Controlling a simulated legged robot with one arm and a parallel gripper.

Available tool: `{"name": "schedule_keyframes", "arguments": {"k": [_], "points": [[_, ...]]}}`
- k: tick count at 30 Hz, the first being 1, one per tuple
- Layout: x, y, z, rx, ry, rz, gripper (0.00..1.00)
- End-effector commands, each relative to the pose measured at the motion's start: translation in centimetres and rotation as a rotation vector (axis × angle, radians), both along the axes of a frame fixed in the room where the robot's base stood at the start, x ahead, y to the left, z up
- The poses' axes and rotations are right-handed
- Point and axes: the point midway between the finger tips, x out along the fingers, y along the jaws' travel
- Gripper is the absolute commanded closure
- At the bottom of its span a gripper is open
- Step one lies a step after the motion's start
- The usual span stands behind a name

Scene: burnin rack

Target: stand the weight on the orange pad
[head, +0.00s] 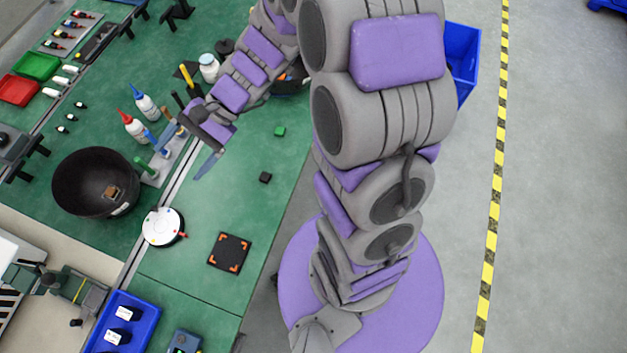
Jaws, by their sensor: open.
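The pad (229,251) is a flat black square with orange corner marks. It lies on the green bench top near its right edge, and nothing stands on it. A small dark block (265,177) sits on the bench above the pad in the head view; it may be the weight, but I cannot tell for sure. My gripper (187,147) is open over the bench, left of the dark block and near the row of tools. I see nothing held between its fingers, though the fingertips partly merge with the tools behind.
A small green block (280,131) lies above the dark block. A white round dish (162,227) is left of the pad. A black bowl (96,183), glue bottles (134,126) and a blue tray (122,322) stand further left.

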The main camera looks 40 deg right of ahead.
Motion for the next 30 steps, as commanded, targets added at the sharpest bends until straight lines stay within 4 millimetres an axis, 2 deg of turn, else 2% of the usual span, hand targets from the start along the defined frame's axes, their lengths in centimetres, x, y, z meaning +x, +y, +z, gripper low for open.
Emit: {"name": "schedule_keyframes", "arguments": {"k": [3, 8, 15, 19, 24, 30], "points": [[-4.4, -0.2, 1.5, -0.104, -0.079, 0.161, 0.13], [-10.0, -2.0, 2.4, -0.257, -0.160, 0.359, 0.13], [-16.6, -7.0, 3.3, -0.521, -0.271, 0.617, 0.13], [-19.2, -10.5, 3.8, -0.671, -0.318, 0.724, 0.13], [-21.1, -14.1, 4.5, -0.820, -0.355, 0.809, 0.13], [-21.8, -15.8, 4.9, -0.886, -0.367, 0.842, 0.14]]}}
